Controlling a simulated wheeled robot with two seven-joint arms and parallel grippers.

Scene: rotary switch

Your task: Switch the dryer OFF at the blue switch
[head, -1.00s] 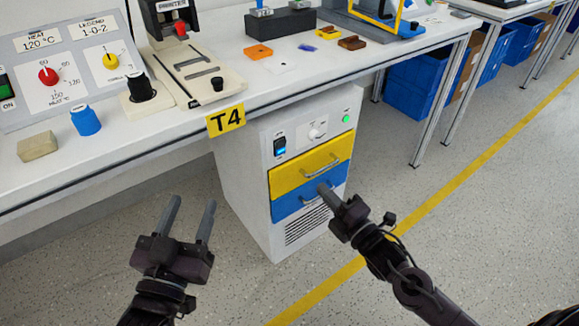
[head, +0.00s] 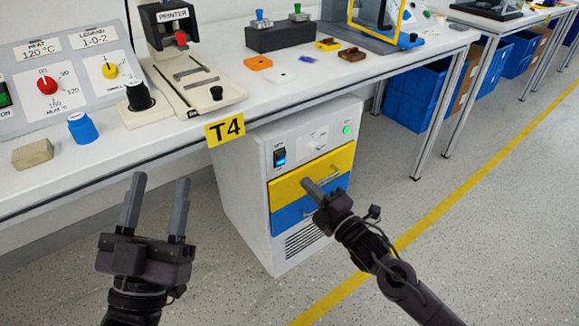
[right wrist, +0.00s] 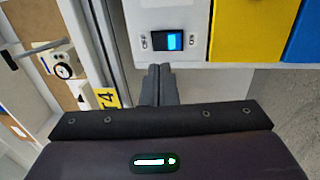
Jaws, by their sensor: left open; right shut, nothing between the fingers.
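The dryer is a white cabinet (head: 240,190) under the table, with a yellow and a blue drawer. Its blue switch (head: 280,157) is a lit rocker at the upper left of the front panel. A green light (head: 347,128) glows at the panel's right. In the right wrist view the blue switch (right wrist: 168,41) lies just beyond the fingertips, apart from them. My right gripper (head: 308,185) is shut and empty, in front of the yellow drawer (head: 290,188); its closed fingers (right wrist: 159,72) point toward the panel. My left gripper (head: 160,182) is open and empty, left of the cabinet.
The table (head: 190,150) overhangs the cabinet, with a T4 sign (head: 225,130) on its edge. Drawer handles stick out below the panel. The floor to the right is clear up to blue bins (head: 412,95).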

